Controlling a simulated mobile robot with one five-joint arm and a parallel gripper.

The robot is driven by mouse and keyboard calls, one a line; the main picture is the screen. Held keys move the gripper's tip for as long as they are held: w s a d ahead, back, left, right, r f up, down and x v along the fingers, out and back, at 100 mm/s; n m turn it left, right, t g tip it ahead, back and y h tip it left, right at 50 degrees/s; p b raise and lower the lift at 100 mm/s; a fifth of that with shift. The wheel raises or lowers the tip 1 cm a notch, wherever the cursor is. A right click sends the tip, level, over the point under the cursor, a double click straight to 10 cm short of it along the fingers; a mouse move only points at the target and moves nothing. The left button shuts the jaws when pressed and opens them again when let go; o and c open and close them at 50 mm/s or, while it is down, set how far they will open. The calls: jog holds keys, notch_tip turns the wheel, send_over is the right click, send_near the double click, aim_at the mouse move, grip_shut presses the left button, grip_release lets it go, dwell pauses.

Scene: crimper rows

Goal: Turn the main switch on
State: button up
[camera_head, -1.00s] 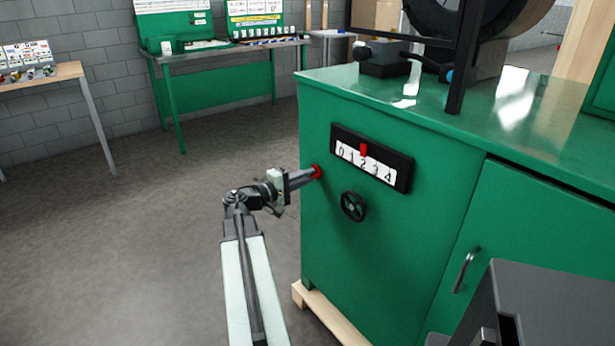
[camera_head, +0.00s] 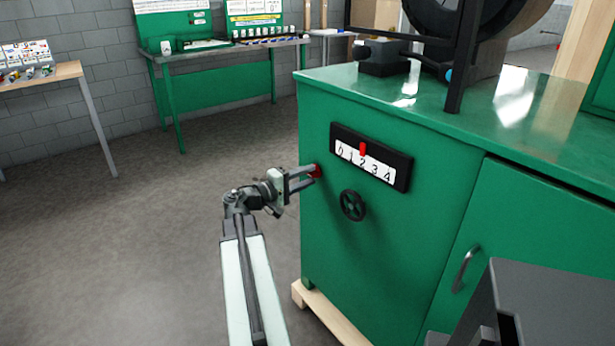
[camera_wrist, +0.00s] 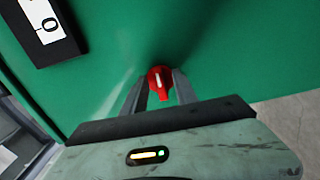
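The main switch is a red rotary knob (camera_wrist: 160,82) on the green cabinet's front. In the wrist view it sits between my two fingertips, with a white mark on it pointing nearly straight up in that picture. In the head view the red switch (camera_head: 314,171) is left of the number scale. My gripper (camera_head: 308,178) is at the switch with its fingers spread apart. The fingers (camera_wrist: 160,90) stand on either side of the knob; I cannot tell whether either one touches it.
The green cabinet (camera_head: 400,250) carries a black-framed 0 to 4 scale (camera_head: 371,158) with a red pointer and a black handwheel (camera_head: 353,205) below it. A door handle (camera_head: 466,268) is at the right. Open floor (camera_head: 150,240) lies to the left.

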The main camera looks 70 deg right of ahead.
jog(key=v, duration=0.8)
jog(key=w+a+n+t+h, duration=0.1)
jog(key=w+a+t, duration=0.1)
jog(key=w+a, duration=0.35)
jog(key=w+a+n+t+h, duration=0.1)
jog(key=w+a+n+t, duration=0.1)
jog(key=w, duration=0.6)
jog(key=w+a+f+n+t+y, duration=0.1)
jog(key=w+a+f+t+y, duration=0.15)
jog(key=w+a+f, duration=0.45)
jog(key=w+a+f+n+t+y, duration=0.1)
jog(key=w+a+f+t, duration=0.3)
jog(key=a, duration=0.5)
jog(key=w+a+f+n+y, duration=0.1)
jog(key=a+f+y, duration=0.3)
jog(key=a, duration=0.7)
jog(key=w+a+f+y, duration=0.1)
jog(key=a+f+y, duration=0.3)
jog(key=a, duration=0.7)
jog(key=w+a+f+n+y, duration=0.15)
jog(key=a+f+y, duration=0.3)
jog(key=a, duration=0.65)
notch_tip(320, 180, up, 34)
jog(key=a+y+p, duration=0.1)
jog(key=a+p, duration=0.1)
jog(key=p, duration=3.2)
jog(key=shift+s+a+m+g, duration=0.25)
jog(key=shift+a+m+g, duration=0.1)
jog(key=shift+a, duration=0.05)
